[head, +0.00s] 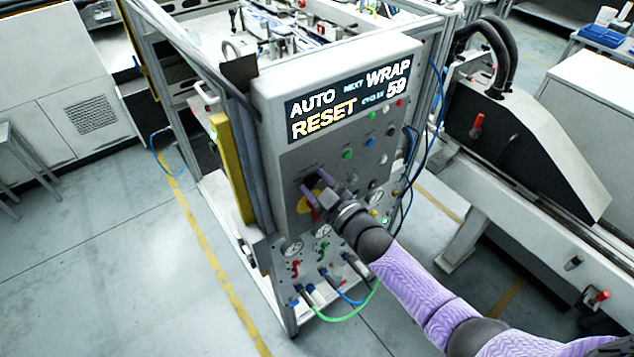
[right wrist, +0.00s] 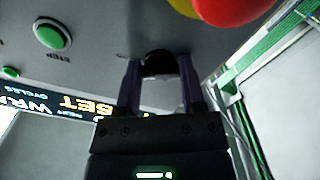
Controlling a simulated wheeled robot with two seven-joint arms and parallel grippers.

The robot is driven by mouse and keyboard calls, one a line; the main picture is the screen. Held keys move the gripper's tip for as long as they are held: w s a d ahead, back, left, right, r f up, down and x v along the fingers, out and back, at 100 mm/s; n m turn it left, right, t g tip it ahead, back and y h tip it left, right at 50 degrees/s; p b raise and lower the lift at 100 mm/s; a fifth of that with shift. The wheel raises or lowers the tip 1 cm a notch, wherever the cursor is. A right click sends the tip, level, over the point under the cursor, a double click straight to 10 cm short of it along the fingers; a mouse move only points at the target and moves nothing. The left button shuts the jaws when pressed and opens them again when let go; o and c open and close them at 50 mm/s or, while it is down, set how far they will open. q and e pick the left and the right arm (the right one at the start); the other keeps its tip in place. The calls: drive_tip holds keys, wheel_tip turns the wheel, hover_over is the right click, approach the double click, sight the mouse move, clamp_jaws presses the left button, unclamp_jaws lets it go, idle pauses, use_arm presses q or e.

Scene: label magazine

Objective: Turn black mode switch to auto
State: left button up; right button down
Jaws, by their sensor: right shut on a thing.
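The black mode switch (right wrist: 158,63) is a dark round knob on the grey panel in the right wrist view. My right gripper (right wrist: 160,75) is shut on it, with one purple finger on each side. In the head view my right gripper (head: 318,190) is against the lower left of the control panel (head: 270,155) and hides the switch. The switch's pointer and position labels cannot be read. The panel's display (head: 347,98) reads AUTO, RESET, NEXT WRAP and 59. My left gripper is not in view.
A red emergency button (right wrist: 232,8) on a yellow disc (head: 303,205) is close beside my right gripper. A green button (head: 347,154) and other small buttons are above it. Gauges (head: 292,248) and hoses are below. Open floor (head: 110,260) lies left of the machine.

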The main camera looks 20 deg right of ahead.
drive_tip(key=shift+m, duration=1)
drive_tip(key=shift+f, duration=0.1)
drive_tip(key=shift+c, duration=1)
unclamp_jaws()
drive_tip(key=v, duration=1)
